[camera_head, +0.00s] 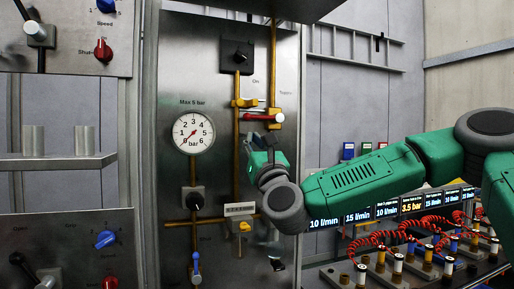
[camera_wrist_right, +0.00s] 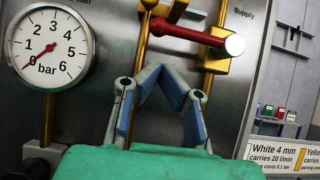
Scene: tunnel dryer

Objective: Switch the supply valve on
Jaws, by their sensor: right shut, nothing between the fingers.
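The supply valve has a red lever (camera_head: 259,117) with a pale round end, set on a yellow pipe on the steel panel. In the head view the lever lies about level, across the pipe. In the right wrist view the red lever (camera_wrist_right: 188,33) shows close up, with the "Supply" label (camera_wrist_right: 243,14) above right. My right gripper (camera_head: 267,140) is just below the lever. In the wrist view its fingers (camera_wrist_right: 160,70) come together at the tips, empty, below the lever; I cannot tell whether they touch it. My left gripper is not in view.
A round pressure gauge (camera_head: 193,133) left of the pipe has its red needle near 0. A black knob (camera_head: 238,56) sits above the valve and a blue lever (camera_head: 196,266) below. Red coiled hoses (camera_head: 400,232) and lit displays (camera_head: 358,215) stand at right.

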